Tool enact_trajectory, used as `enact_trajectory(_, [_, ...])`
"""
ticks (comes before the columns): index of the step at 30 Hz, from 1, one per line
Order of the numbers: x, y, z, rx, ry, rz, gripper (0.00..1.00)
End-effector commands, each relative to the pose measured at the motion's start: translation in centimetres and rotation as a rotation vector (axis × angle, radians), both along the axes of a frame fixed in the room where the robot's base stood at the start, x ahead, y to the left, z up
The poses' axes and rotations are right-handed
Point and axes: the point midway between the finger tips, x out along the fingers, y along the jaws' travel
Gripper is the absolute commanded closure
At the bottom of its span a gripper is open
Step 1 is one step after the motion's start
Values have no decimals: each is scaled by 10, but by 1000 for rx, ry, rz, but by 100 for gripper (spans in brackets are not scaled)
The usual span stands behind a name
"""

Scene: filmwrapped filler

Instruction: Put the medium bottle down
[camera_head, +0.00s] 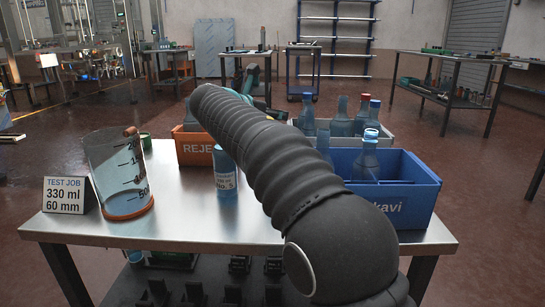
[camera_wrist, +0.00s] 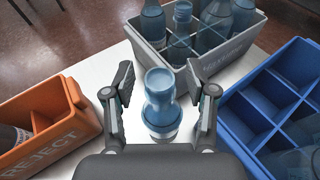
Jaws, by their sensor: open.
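A blue bottle (camera_wrist: 160,112), which I take to be the medium bottle, stands upright on the pale table between my gripper's fingers (camera_wrist: 160,88) in the wrist view. The fingers are spread, with a visible gap on each side of it. In the head view a blue bottle (camera_head: 226,178) with white print stands on the table in front of the orange crate, partly hidden by my arm. My arm hides my gripper in that view.
An orange REJECT crate (camera_head: 195,148) stands at the left, a grey crate (camera_wrist: 153,58) with several bottles behind, and a blue divided crate (camera_head: 408,205) at the right. A clear measuring gauge (camera_head: 120,172) and a TEST JOB sign (camera_head: 64,195) are on the table's left. The front left tabletop is clear.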

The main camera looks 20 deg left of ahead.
Motion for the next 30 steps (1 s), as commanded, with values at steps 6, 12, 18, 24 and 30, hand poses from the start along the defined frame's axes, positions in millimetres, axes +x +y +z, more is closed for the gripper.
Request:
enact_trajectory(6, [0,0,0,0,0,1,46])
enact_trajectory(12, [0,0,0,0,0,1,96])
enact_trajectory(18, [0,0,1,1,-1,1,100])
enact_trajectory(24, [0,0,3,1,-1,1,100])
enact_trajectory(30, [0,0,26,3,-3,1,100])
